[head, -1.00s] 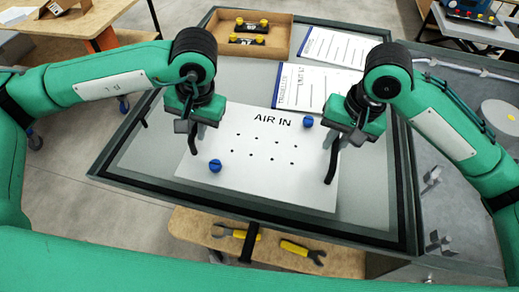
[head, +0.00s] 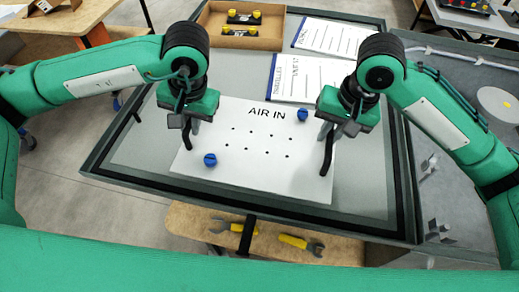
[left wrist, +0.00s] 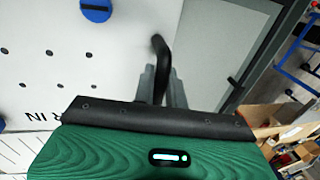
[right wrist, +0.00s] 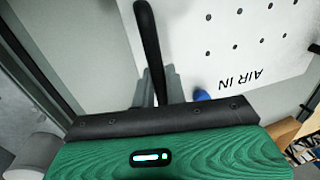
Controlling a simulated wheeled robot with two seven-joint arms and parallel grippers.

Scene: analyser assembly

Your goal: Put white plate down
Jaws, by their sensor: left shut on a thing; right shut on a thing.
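The white plate (head: 225,172), marked AIR IN with several small holes and two blue knobs (head: 210,160) (head: 302,115), is level over the grey table top; I cannot tell whether it touches it. A black bar handle stands at each side of the plate. My left gripper (head: 186,130) is shut on the left handle, which shows in the left wrist view (left wrist: 161,62). My right gripper (head: 330,125) is shut on the right handle, seen in the right wrist view (right wrist: 149,45). The jaws partly hide both handles.
The table has a dark raised rim (head: 290,225). Behind the plate lie printed sheets (head: 305,78) and a cardboard tray (head: 262,40) with black and yellow parts. Wrenches (head: 298,243) lie on a wooden shelf at the front. Bare table top shows left and right of the plate.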

